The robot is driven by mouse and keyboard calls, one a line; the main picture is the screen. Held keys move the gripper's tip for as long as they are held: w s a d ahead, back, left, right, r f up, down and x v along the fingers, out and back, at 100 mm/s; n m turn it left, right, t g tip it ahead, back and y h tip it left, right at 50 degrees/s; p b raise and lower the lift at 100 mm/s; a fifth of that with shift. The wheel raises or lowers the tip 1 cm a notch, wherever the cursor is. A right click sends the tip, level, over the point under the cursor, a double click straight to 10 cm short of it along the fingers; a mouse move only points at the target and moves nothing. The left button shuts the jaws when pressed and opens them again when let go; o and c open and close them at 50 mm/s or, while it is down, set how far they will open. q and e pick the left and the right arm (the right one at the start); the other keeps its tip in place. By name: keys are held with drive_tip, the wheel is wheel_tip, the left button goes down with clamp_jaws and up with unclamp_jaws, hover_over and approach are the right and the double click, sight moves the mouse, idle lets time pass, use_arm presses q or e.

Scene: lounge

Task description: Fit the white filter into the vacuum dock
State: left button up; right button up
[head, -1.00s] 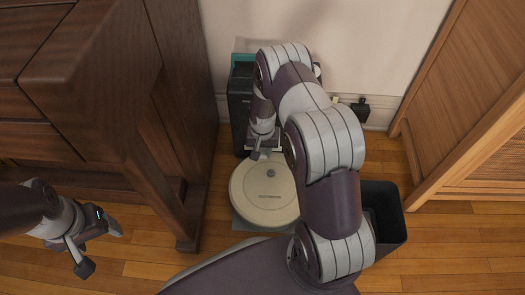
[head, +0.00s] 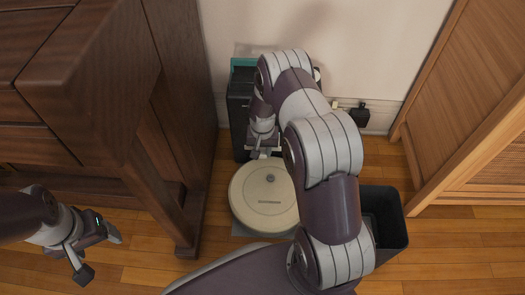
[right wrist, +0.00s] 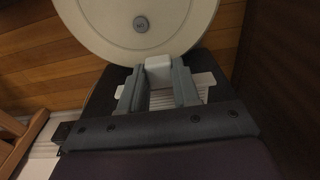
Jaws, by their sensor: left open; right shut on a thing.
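The vacuum dock (head: 240,108) is a dark upright tower with a teal top edge against the wall, partly hidden by my right arm. My right gripper (head: 263,152) is low at the dock's front, just behind the round cream robot vacuum (head: 268,207). In the right wrist view my right gripper (right wrist: 157,78) is shut on the white filter (right wrist: 158,72). A white block shows between the fingertips, with a white ribbed part behind it. Whether the filter touches the dock or sits in a slot I cannot tell. My left gripper (head: 97,252) is open and empty at the lower left.
A dark wooden cabinet (head: 95,90) stands close on the left. A lighter slatted cabinet (head: 475,110) stands at right. A dark open bin (head: 392,225) is on the floor right of my right arm. A black plug (head: 360,114) is at the wall. Floor between bin and slatted cabinet is clear.

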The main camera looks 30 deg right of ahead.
drive_tip(key=shift+w+d+b, duration=0.5)
drive_tip(key=shift+w+d, duration=0.1)
drive_tip(key=shift+w, duration=0.4)
drive_tip(key=shift+w+d+b, duration=0.45)
drive_tip(key=shift+w+d, duration=0.15)
drive_tip(key=shift+w, duration=0.35)
idle(0.3)
